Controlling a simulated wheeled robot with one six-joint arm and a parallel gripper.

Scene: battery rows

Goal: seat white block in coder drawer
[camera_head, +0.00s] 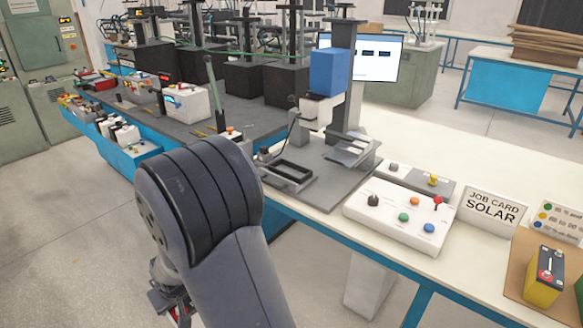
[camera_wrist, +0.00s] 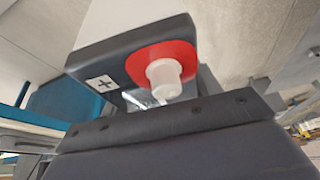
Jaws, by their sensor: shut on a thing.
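My gripper (camera_head: 172,300) hangs low at the left of the bench, mostly hidden behind my own arm. In the wrist view it is shut on the white block (camera_wrist: 140,18). The block has a dark lid (camera_wrist: 105,62) with a plus mark, a red ring and a pale round terminal post; its far end is out of view. The coder (camera_head: 328,75) is a blue head on a grey column over a grey base. The coder drawer (camera_head: 290,168), a dark open frame, sits at the front left of that base and looks empty. The gripper is apart from it.
A button box (camera_head: 400,215) and a job card reading SOLAR (camera_head: 492,208) stand right of the coder. A yellow battery (camera_head: 543,275) sits on a brown board at far right. White blocks (camera_head: 118,130) stand along the left bench. Open floor lies at lower left.

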